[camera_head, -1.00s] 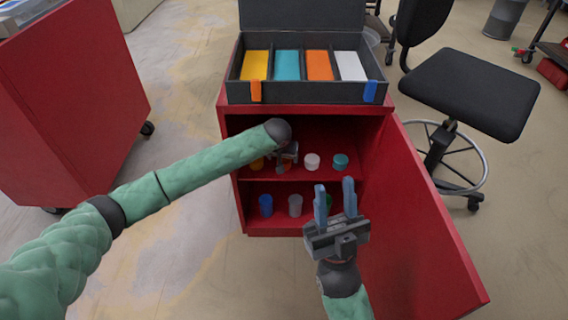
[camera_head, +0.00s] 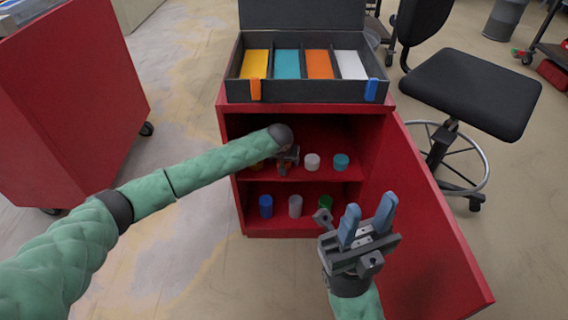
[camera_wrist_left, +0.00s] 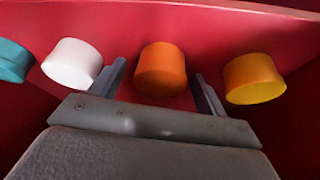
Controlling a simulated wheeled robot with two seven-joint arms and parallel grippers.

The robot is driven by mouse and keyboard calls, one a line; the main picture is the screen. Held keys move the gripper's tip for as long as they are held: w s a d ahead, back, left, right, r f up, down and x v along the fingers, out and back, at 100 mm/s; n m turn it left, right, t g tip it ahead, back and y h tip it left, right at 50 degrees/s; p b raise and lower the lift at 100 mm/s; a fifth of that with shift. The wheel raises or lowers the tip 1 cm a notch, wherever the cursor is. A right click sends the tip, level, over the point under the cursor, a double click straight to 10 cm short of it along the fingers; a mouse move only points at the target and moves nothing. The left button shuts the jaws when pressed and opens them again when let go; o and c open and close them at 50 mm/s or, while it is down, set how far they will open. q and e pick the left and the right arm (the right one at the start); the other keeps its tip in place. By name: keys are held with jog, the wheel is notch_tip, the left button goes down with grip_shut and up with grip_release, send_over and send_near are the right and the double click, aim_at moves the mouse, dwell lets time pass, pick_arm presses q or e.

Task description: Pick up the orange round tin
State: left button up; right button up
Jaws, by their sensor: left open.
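The orange round tin (camera_wrist_left: 162,69) stands on the upper shelf of the red cabinet, and in the left wrist view it sits between the fingers of my left gripper (camera_wrist_left: 156,92). The fingers are open, with a gap on each side of the tin. In the head view my left gripper (camera_head: 287,162) reaches into the upper shelf and mostly hides this tin. My right gripper (camera_head: 367,222) is in front of the cabinet, its two blue fingers apart and nothing between them.
On the upper shelf, a yellow tin (camera_wrist_left: 253,78), a white tin (camera_wrist_left: 72,64) and a teal tin (camera_wrist_left: 12,61) flank the orange one. Blue (camera_head: 266,206), grey (camera_head: 295,206) and green (camera_head: 325,202) cylinders stand below. The open cabinet door (camera_head: 425,225) is at right; a compartment box (camera_head: 305,92) sits on top.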

pick_arm(q)
jog(key=c, duration=1)
jog(key=shift+c, duration=0.4)
jog(key=shift+r, duration=0.15)
